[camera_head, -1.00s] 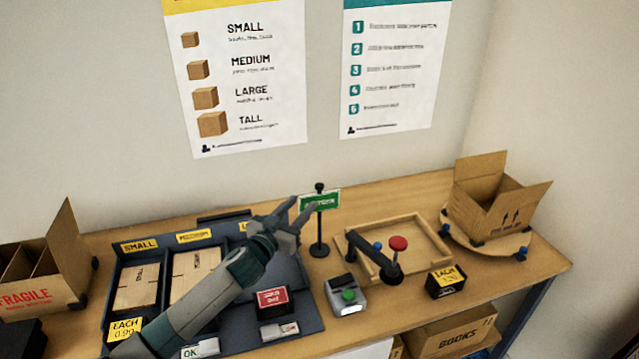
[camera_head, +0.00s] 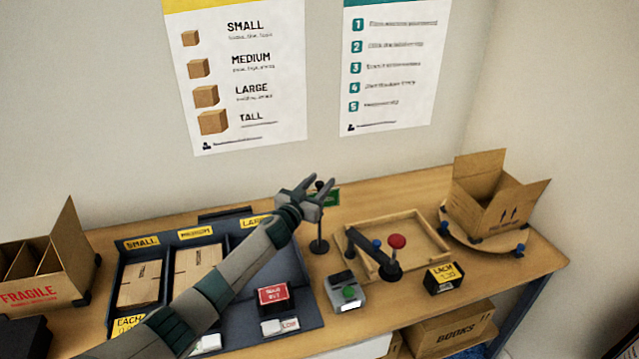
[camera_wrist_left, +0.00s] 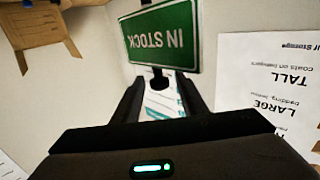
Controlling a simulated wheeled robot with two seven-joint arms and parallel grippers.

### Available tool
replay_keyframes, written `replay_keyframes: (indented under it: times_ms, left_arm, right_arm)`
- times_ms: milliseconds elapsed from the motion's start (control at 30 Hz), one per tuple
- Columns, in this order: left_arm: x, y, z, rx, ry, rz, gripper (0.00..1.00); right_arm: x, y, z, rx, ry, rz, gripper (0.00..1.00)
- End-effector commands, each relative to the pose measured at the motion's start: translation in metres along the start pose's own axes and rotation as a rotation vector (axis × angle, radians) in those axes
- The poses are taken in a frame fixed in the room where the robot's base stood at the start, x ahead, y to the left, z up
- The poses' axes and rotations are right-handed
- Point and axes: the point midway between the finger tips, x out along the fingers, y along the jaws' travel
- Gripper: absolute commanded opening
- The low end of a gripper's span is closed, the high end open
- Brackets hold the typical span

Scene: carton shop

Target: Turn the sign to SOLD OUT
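A small green sign (camera_head: 331,198) hangs on a black stand (camera_head: 319,243) with a round base on the table. In the left wrist view the green sign (camera_wrist_left: 162,38) appears upside down and reads IN STOCK. My left gripper (camera_head: 322,185) is at the top of the stand and covers part of the sign in the head view. In the left wrist view its two fingers (camera_wrist_left: 160,98) are apart, with the stand's black knob (camera_wrist_left: 158,80) appearing between their tips. I cannot tell whether they touch it. My right gripper is not in view.
A dark tray (camera_head: 238,237) with cartons lies under my left arm. A red block (camera_head: 272,295) with white lettering sits in it. Right of the stand are a grey device (camera_head: 348,298) with a green button, a wooden frame (camera_head: 436,240) and an open carton (camera_head: 490,207).

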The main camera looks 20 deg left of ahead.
Motion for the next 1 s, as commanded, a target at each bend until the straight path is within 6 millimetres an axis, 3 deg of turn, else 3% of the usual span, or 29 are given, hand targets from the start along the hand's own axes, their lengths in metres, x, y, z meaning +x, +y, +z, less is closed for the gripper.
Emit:
replay_keyframes:
  times_ms: [300,467,1000]
  left_arm:
    - [0.001,0.0,0.0,0.0,0.0,0.0,0.39]
    - [0.001,0.0,0.0,0.0,0.0,0.0,0.01]
    - [0.001,0.001,0.004,-0.004,0.0,-0.07,0.0]
  right_arm:
    - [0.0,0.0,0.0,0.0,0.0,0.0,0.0]
    - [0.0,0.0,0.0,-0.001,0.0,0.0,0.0]
    - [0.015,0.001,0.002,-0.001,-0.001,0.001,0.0]
